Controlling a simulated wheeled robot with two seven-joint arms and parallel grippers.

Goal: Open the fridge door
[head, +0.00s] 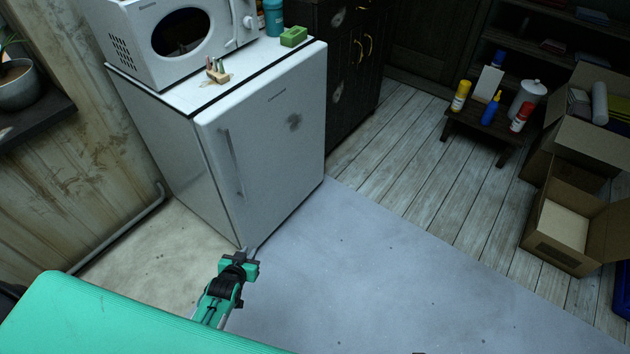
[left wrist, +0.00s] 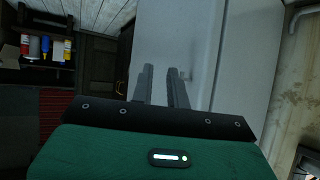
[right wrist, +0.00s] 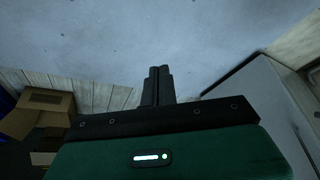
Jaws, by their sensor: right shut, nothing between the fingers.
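The white fridge has its door (head: 275,140) shut, with a long vertical handle (head: 231,163) near the door's left edge. My left gripper (head: 246,251) shows in front of the fridge's lower front corner, below the handle in the picture; I cannot tell whether it touches the fridge. In the left wrist view the two fingers (left wrist: 161,73) stand apart with nothing between them, and the pale fridge (left wrist: 190,35) is behind them. In the right wrist view my right gripper (right wrist: 160,68) is shut and empty, with the fridge (right wrist: 250,110) to its right. The head view does not clearly show it.
A microwave (head: 150,45), a green block (head: 293,37) and a small wooden holder (head: 217,73) stand on the fridge. A dark cabinet (head: 345,80) stands beside it. The floor (head: 370,265) in front is clear. Cardboard boxes (head: 562,225) and a low bench with bottles (head: 480,125) stand at the right.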

